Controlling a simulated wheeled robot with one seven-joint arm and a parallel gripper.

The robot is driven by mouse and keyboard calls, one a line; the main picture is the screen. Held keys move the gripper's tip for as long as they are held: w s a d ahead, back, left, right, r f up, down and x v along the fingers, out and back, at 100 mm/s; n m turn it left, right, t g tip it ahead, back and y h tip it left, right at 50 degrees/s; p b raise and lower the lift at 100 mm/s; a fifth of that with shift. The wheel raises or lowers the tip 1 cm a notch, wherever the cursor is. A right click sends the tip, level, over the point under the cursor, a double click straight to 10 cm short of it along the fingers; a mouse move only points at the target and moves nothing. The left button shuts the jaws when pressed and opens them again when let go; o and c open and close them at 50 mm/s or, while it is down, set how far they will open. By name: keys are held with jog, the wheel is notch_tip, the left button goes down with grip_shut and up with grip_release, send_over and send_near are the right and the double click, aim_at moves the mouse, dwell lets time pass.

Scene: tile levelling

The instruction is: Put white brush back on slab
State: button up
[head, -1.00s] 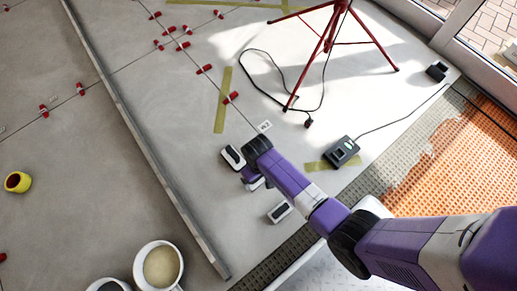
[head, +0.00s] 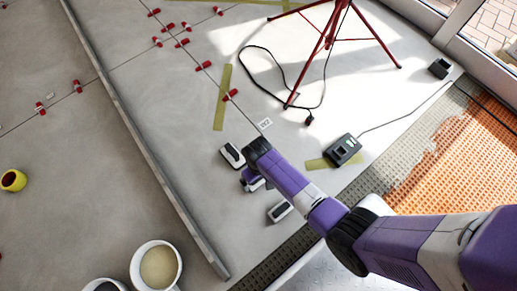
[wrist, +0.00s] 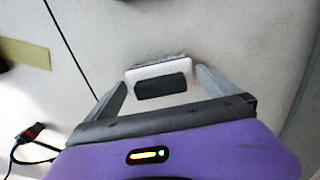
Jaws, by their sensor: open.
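A white brush with a black pad on top (wrist: 160,80) lies between the fingertips of my gripper (wrist: 160,88) in the wrist view. The fingers are apart, one on each side of it; I cannot tell whether they touch it. In the head view my gripper (head: 252,182) is low over the grey slab (head: 200,190), partly hidden by my arm. A white block with a dark top (head: 280,210) lies just below and right of it, apparently the same brush. A similar black and white block (head: 232,155) lies up and left of the gripper.
A metal straightedge (head: 140,135) runs along the left. A black charger (head: 342,149) and a red tripod (head: 325,35) with a cable stand at the right and top. Two buckets, one of them at the bottom (head: 137,265), and a yellow cup (head: 13,180) are at the left.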

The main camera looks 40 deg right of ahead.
notch_tip(320, 180, up, 12)
jog(key=p, duration=0.6)
jog(key=shift+p, duration=0.35)
jog(key=s+r+t, duration=0.6)
jog(key=s+t, duration=0.1)
jog(key=s, duration=0.5)
jog(key=s+r+t, duration=0.2)
jog(key=s+r, duration=0.1)
jog(key=r, duration=0.7)
jog(key=s+r+t, duration=0.3)
jog(key=r, duration=0.7)
jog(key=s+r+t, duration=0.3)
jog(key=r, duration=0.8)
